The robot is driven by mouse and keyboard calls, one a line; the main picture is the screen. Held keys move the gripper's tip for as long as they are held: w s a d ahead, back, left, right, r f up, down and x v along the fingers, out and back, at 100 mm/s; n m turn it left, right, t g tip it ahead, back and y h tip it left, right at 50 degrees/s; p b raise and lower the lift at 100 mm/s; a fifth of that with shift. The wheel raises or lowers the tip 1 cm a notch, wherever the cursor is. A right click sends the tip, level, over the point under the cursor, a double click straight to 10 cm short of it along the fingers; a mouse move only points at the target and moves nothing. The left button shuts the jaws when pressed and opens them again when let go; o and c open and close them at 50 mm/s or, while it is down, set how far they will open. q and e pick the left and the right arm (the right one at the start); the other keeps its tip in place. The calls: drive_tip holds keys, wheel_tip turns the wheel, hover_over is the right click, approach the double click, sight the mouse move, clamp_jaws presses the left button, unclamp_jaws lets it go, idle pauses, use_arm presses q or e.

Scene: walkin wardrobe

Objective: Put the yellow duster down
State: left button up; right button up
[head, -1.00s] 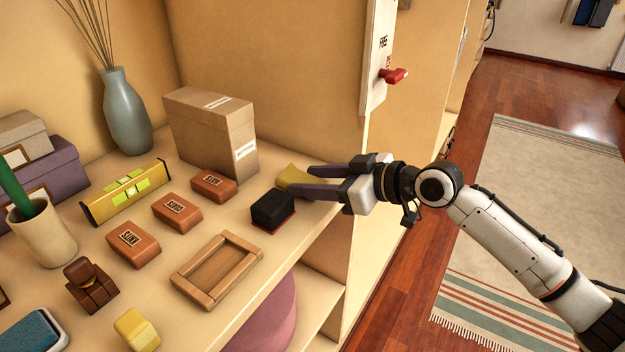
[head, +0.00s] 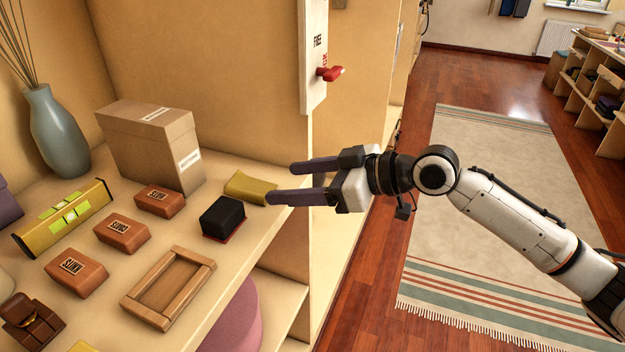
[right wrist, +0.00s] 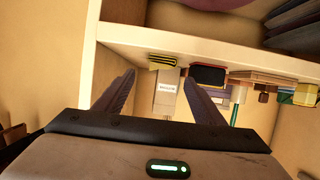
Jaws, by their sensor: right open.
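The yellow duster (head: 249,187) lies on the shelf top (head: 272,228), between the cardboard box and the black block, near the shelf's right end. My right gripper (head: 281,183) is open and empty, with its fingertips just right of the duster. In the right wrist view the duster (right wrist: 163,62) shows beyond and between the spread fingers (right wrist: 160,82), apart from them. My left gripper is not in view.
A black block with a red base (head: 222,217) sits just in front of the duster. A cardboard box (head: 150,146) stands behind left. Labelled brown blocks (head: 122,233) and a wooden frame (head: 168,287) lie further left. A panel with a red lever (head: 330,73) is above.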

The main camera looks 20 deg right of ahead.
drive_tip(key=s+f+m+h, duration=0.1)
drive_tip(key=s+f, duration=0.2)
drive_tip(key=f, duration=0.4)
drive_tip(key=s+a+f+m+h, duration=0.1)
drive_tip(key=s+f, duration=0.2)
drive_tip(key=f, duration=0.4)
drive_tip(key=s+f+m+h, duration=0.1)
drive_tip(key=s+f+m, duration=0.15)
drive_tip(key=f, duration=0.35)
drive_tip(key=s+a+f+m+g+h, duration=0.1)
drive_tip(key=s+f+h, duration=0.3)
drive_tip(key=s+f, duration=1.1)
drive_tip(key=shift+s+f+m, duration=0.35)
drive_tip(key=shift+s+m, duration=0.3)
drive_tip(key=shift+s, duration=0.55)
drive_tip(key=shift+s+d+r+p, duration=0.1)
drive_tip(key=shift+d+r+p, duration=0.05)
drive_tip(key=shift+r+p, duration=0.3)
drive_tip(key=shift+f, duration=0.1)
